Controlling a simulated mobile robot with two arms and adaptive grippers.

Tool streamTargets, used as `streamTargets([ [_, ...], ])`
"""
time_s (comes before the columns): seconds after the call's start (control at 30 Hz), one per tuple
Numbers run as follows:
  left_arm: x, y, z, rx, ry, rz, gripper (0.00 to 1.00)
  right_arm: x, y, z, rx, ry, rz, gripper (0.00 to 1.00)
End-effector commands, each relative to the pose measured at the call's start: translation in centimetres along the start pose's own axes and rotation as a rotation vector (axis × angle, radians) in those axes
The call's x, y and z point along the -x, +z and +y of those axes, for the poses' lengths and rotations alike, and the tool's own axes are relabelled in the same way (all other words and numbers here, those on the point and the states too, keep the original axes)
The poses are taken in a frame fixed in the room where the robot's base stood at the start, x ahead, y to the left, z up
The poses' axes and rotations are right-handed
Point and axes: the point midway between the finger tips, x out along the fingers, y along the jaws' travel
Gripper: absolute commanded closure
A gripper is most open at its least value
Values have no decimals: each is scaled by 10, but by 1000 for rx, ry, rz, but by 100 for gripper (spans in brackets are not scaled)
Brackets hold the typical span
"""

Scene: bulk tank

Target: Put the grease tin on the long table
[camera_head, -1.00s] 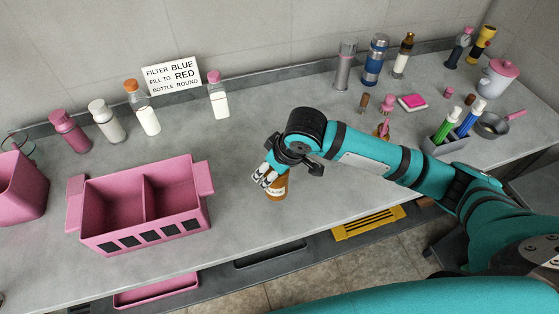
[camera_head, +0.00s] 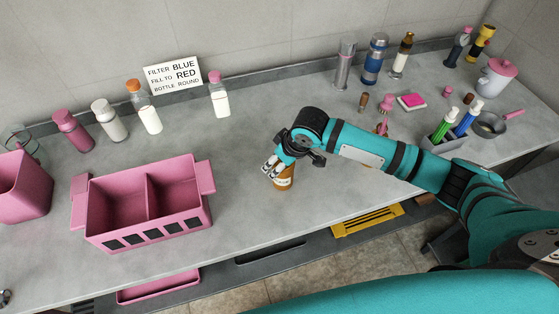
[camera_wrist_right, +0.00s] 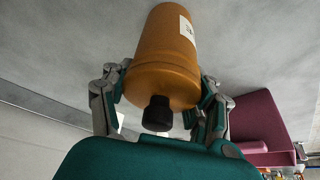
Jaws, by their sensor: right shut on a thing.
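The grease tin, an orange-brown cylinder (camera_head: 284,180) with a white label and a dark cap, is in my right gripper (camera_head: 272,171). In the right wrist view the fingers close on both sides of the tin (camera_wrist_right: 168,60), around its capped end. The long table (camera_head: 240,215) is the grey worktop along the wall. The tin is over its middle front part, right of the pink divided crate. I cannot tell whether its base touches the surface. My left gripper is not in view.
The pink divided crate (camera_head: 150,240) stands left of the tin. Several bottles line the wall behind, near a sign (camera_head: 173,75). The surface around the tin is clear.

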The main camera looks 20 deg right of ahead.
Motion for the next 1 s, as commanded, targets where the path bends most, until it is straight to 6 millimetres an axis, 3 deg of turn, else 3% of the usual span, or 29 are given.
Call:
streamTargets([
  [0.03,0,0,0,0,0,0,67,0,0,0,0,0,0,39],
  [0.2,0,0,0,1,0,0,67,0,0,0,0,0,0,17],
  [0.57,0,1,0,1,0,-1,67,5,-1,0,-1,0,1,17],
  [0.67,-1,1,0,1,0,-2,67,17,-1,0,-1,0,2,17],
  [1.0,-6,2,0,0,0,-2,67,89,-1,0,1,1,2,17],
])
